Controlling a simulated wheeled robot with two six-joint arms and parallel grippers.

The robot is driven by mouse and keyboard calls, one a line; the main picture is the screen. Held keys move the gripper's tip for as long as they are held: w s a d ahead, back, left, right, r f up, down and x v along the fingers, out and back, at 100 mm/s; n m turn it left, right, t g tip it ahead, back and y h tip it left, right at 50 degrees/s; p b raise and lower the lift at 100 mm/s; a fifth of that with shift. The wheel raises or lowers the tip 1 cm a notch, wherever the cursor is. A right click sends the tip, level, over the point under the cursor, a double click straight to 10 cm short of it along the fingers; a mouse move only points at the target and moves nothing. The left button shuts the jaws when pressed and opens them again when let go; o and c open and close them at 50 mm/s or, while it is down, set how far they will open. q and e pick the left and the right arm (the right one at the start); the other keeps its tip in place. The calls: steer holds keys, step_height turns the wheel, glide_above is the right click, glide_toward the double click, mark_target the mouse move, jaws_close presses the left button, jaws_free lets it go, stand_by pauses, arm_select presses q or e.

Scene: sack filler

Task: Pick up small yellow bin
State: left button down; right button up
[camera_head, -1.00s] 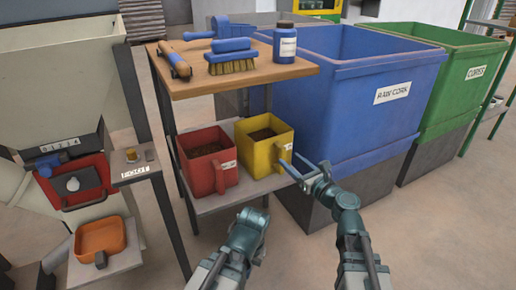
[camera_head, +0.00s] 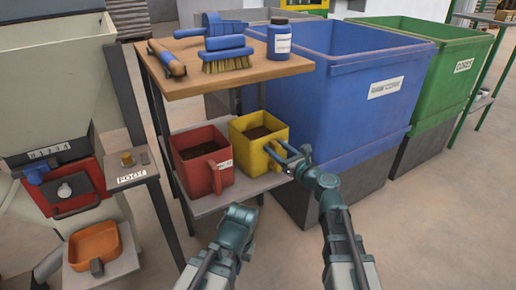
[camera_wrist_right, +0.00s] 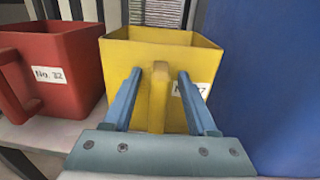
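The small yellow bin (camera_head: 258,138) stands on the lower shelf, upright, with dark granular contents. In the right wrist view the yellow bin (camera_wrist_right: 190,62) is straight ahead, its handle (camera_wrist_right: 158,95) towards me and a white label partly hidden by a finger. My right gripper (camera_head: 283,154) is at the handle. Its blue fingers (camera_wrist_right: 160,98) are open, one on each side of the handle, with a gap visible on both sides. My left gripper (camera_head: 238,222) is low in front of the shelf, apart from the bin; its fingers are not clearly visible.
A red bin (camera_head: 200,165), labelled No. 32 in the wrist view, stands close left of the yellow one. The wooden upper shelf (camera_head: 205,84) holds brushes, a scoop and a bottle. A large blue bin (camera_head: 345,110) stands close on the right. Floor in front is clear.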

jaws_close()
stand_by(1.2)
